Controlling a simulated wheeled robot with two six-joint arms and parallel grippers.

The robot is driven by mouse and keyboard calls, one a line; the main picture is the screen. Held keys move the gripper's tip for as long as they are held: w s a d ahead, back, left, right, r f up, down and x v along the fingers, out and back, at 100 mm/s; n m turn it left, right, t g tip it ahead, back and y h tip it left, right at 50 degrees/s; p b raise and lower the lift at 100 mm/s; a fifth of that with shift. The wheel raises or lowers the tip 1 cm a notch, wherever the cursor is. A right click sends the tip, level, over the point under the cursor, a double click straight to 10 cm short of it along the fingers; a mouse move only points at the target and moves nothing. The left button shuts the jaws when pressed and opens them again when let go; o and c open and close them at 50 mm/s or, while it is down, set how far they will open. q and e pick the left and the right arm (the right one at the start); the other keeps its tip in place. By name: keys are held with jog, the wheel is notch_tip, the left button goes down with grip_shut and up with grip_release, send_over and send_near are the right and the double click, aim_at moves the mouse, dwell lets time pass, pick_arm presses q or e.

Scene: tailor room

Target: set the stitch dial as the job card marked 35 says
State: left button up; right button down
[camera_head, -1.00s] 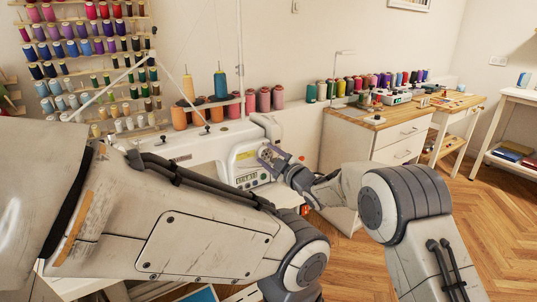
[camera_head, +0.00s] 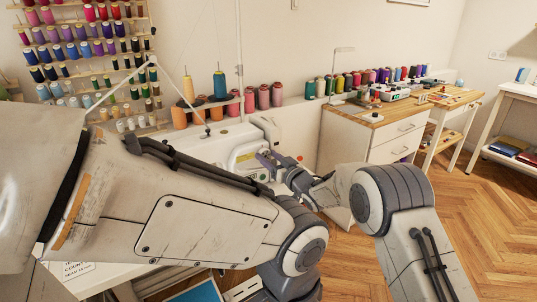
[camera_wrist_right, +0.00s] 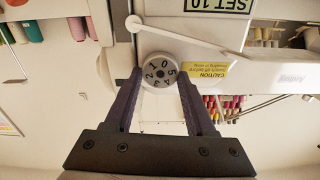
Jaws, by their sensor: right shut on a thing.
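The stitch dial (camera_wrist_right: 160,72) is a round grey knob with numbers around its face, on the white sewing machine (camera_head: 220,142). In the right wrist view it sits between the two dark fingers of my right gripper (camera_wrist_right: 161,82), which is shut on it. In the head view my right gripper (camera_head: 268,160) is at the front of the machine, and the dial cannot be made out there. A greenish panel (camera_wrist_right: 217,5) beside the dial reads "SET 10", upside down. My left arm crosses the head view, but its gripper is out of sight. I see no card marked 35.
A yellow caution label (camera_wrist_right: 208,73) is beside the dial. A partly covered printed sheet (camera_head: 78,268) lies at lower left. Thread spools stand behind the machine. A wooden-topped cabinet (camera_head: 378,115) stands to the right, with open floor in front.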

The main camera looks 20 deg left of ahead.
jog(key=m+p, duration=0.1)
jog(key=m, duration=0.2)
jog(key=shift+w+d+m, duration=0.1)
jog(key=shift+m, duration=0.3)
jog(key=shift+f+m+p, duration=0.15)
jog(key=shift+m+p, duration=0.7)
jog(key=shift+m, duration=1.05)
jog(key=shift+c, duration=1.2)
grip_release()
jog(key=v, duration=1)
jog(key=shift+d, duration=0.25)
